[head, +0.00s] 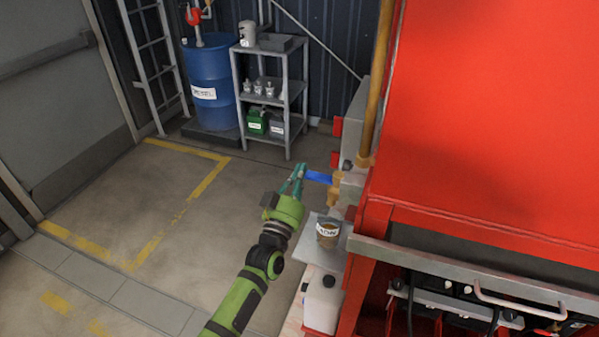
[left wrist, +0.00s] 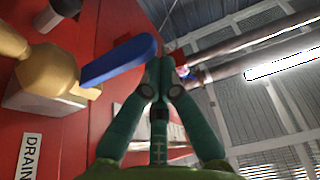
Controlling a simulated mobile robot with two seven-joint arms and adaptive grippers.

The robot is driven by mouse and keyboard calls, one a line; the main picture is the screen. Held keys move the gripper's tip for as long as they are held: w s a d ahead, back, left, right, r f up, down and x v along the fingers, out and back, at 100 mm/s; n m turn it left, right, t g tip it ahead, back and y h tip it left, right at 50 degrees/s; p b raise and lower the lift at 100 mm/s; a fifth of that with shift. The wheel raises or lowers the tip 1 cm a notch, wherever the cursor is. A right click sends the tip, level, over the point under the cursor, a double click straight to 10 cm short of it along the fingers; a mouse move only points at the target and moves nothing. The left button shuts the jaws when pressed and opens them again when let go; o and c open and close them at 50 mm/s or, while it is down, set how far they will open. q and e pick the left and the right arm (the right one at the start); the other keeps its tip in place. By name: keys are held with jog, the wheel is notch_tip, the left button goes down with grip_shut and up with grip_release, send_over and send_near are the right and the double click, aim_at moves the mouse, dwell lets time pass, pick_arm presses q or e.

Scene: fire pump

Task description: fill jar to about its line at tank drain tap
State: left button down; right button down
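The drain tap (head: 337,192) is a brass body on the red tank's side, with a blue lever (head: 318,176) sticking out left. In the left wrist view the brass tap (left wrist: 45,78) and blue lever (left wrist: 120,62) are left of my fingers, above a DRAIN label (left wrist: 30,156). The jar (head: 328,232) stands upright on a small grey shelf below the tap. It has a white label and looks brownish inside; its line and level cannot be made out. My left gripper (head: 296,174) is beside the lever's free end, its fingertips (left wrist: 162,62) together with nothing visible between them. My right gripper is out of view.
A white plastic container (head: 322,300) stands below the jar's shelf (head: 304,247). The red tank housing (head: 490,110) fills the right side. A blue drum (head: 212,80) and a grey rack (head: 287,130) stand at the back. The floor to the left is clear.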

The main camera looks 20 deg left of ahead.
pick_arm(q)
jog(key=shift+f, duration=0.1)
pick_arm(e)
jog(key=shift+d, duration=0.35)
pick_arm(q)
jog(key=shift+a+f+n+y+b, duration=0.1)
jog(key=shift+f+n+y+b, duration=0.4)
jog(key=shift+n, duration=0.5)
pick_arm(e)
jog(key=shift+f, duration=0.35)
pick_arm(q)
notch_tip(320, 180, down, 2)
jog(key=n+y+b, duration=0.1)
jog(key=n+y, duration=0.1)
jog(key=n, duration=0.2)
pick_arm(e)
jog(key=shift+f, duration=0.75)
